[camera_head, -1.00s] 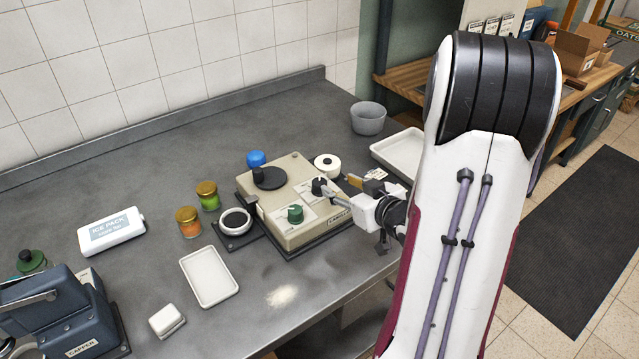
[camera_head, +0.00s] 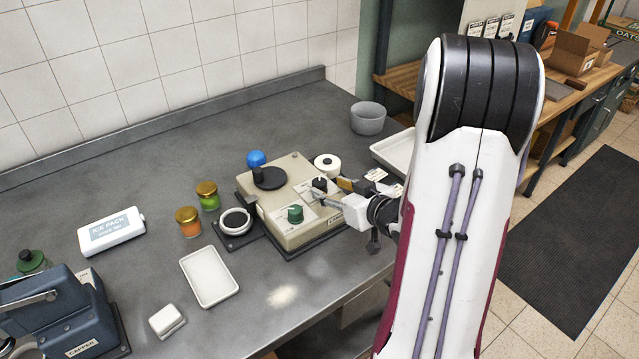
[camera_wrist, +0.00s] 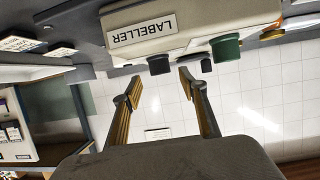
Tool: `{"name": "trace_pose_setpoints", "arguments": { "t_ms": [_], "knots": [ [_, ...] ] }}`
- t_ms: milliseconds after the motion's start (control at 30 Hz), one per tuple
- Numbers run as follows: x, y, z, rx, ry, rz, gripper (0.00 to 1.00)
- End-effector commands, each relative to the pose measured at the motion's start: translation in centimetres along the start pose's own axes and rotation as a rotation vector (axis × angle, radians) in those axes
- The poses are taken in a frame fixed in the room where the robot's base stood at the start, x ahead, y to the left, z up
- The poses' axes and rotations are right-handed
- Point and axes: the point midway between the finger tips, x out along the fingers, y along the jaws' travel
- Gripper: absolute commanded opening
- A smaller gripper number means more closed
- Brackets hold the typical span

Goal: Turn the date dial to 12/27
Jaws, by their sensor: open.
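The labeller (camera_head: 285,235) is a beige machine on a dark base in the middle of the bench. A black dial (camera_head: 319,184) sits on its right part, with a green knob (camera_head: 295,213) to its lower left. My gripper (camera_head: 330,189) is at the machine's right side, fingers pointing at the black dial. In the wrist view, my gripper (camera_wrist: 160,85) is open and empty. There the black dial (camera_wrist: 159,65) appears just beyond the gap between the fingertips, apart from both. The green knob (camera_wrist: 226,50) is to its right. I cannot read the date setting.
A blue-balled lever (camera_head: 256,159) stands at the labeller's back left. A white roll (camera_head: 327,165) is behind the dial, and a white tray (camera_head: 393,150) is to the right. Two small jars (camera_head: 198,208) and a round holder (camera_head: 236,222) are left. The front bench is mostly clear.

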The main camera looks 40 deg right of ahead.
Motion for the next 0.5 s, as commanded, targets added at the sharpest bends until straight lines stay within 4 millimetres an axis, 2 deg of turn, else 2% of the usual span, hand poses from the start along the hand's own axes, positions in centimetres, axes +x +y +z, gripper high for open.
{"name": "trace_pose_setpoints", "arguments": {
  "t_ms": [300, 500],
  "knots": [
    [3.6, -0.1, 0.1, -0.001, -0.001, -0.003, 0.42],
    [5.3, -0.1, 0.0, -0.001, 0.000, -0.002, 0.42]
  ]
}}
